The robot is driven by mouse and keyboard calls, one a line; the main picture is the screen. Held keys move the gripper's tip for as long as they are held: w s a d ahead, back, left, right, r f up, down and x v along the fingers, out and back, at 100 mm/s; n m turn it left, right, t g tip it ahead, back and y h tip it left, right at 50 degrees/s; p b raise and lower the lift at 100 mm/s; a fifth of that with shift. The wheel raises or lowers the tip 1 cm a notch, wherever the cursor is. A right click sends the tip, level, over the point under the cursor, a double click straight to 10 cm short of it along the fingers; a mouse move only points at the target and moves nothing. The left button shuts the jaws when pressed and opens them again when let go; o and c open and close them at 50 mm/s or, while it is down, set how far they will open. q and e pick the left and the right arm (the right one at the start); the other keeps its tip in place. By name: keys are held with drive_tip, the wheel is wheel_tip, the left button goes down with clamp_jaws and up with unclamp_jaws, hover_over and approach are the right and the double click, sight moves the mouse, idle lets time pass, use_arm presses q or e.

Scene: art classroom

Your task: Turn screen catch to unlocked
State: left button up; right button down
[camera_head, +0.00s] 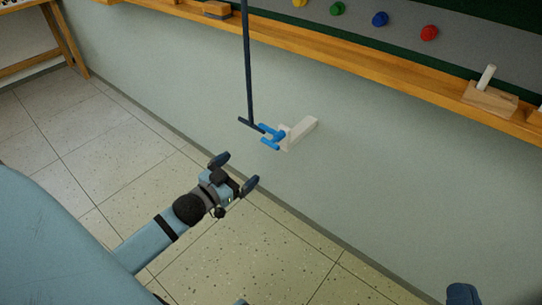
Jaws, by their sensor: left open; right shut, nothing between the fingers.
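The screen catch appears to be the pale block (300,132) on the wall with a blue two-pronged fork (271,136) on its left end. The fork points left, towards a dark rod (248,70) that hangs down and ends in a short crossbar (251,124). The crossbar's right end is at the upper prong; I cannot tell if they touch. My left gripper (235,171) is open and empty, below and left of the fork and apart from it. My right gripper (462,294) shows only as a dark blue tip at the bottom right edge, shut and empty.
A wooden ledge (380,70) runs along the wall above, with a wooden block holding a white stick (487,90) at right. Coloured knobs (380,19) are on the board above. The tiled floor (120,150) is clear.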

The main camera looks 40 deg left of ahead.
sight(271, 141)
use_arm(q)
drive_tip(key=w+b, duration=0.1)
drive_tip(key=w, duration=0.3)
drive_tip(key=w+b, duration=0.1)
drive_tip(key=w, duration=0.4)
drive_tip(key=w+d+b, duration=0.1)
drive_tip(key=w, duration=0.3)
drive_tip(key=shift+w+b, duration=0.3)
drive_tip(key=shift+w, duration=0.1)
use_arm(e)
drive_tip(key=f+g, duration=0.1)
drive_tip(key=f, duration=0.1)
drive_tip(key=f+g, duration=0.1)
drive_tip(key=f, duration=0.2)
drive_tip(key=shift+w+a, duration=0.2)
